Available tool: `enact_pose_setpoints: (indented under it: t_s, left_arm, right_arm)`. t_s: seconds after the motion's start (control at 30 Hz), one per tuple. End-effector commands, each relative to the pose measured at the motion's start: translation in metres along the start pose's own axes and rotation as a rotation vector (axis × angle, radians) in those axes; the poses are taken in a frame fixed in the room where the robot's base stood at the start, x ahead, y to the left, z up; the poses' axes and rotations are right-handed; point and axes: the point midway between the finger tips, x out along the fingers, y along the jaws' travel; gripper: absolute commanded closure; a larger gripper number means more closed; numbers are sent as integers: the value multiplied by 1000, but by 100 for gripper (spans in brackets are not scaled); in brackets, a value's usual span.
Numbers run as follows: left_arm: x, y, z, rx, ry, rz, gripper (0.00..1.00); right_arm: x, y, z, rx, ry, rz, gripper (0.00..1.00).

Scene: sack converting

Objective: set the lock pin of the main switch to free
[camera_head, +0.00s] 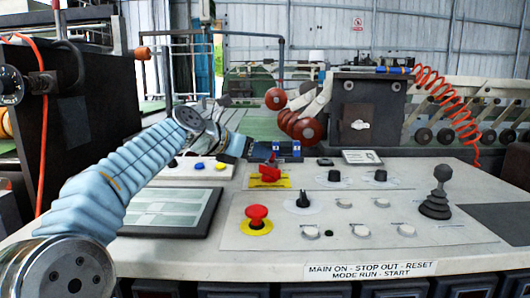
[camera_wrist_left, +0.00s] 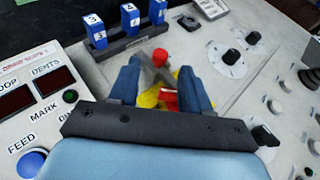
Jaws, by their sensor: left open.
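The main switch (camera_head: 268,173) is a red handle on a yellow plate in the upper left part of the console panel. In the left wrist view the red handle (camera_wrist_left: 169,101) and yellow plate show partly, between my fingers. A red knob (camera_wrist_left: 161,54) with a grey stem, apparently the lock pin, stands just beyond the fingertips. Its exact setting I cannot tell. My left gripper (camera_head: 240,147) reaches over the console from the left, behind and left of the switch. In the wrist view its blue fingers (camera_wrist_left: 160,74) are apart with nothing gripped. The right gripper is not visible.
Numbered blue blocks (camera_wrist_left: 130,18) stand in a dark holder beyond the gripper. A red mushroom button (camera_head: 257,216), black selector knobs (camera_head: 303,197) and a joystick (camera_head: 438,195) stand on the console.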

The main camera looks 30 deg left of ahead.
Motion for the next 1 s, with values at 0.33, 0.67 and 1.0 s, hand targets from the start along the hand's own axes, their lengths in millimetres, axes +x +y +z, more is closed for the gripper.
enact_pose_setpoints:
  t_s: [0.33,0.67,1.0]
  left_arm:
    - [40,0,0,0,-1,0,52]
    - [41,0,0,0,-1,0,61]
    - [41,0,0,0,0,0,100]
  right_arm:
    - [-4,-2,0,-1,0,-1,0]
    - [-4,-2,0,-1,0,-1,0]
    - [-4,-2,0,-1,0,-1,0]
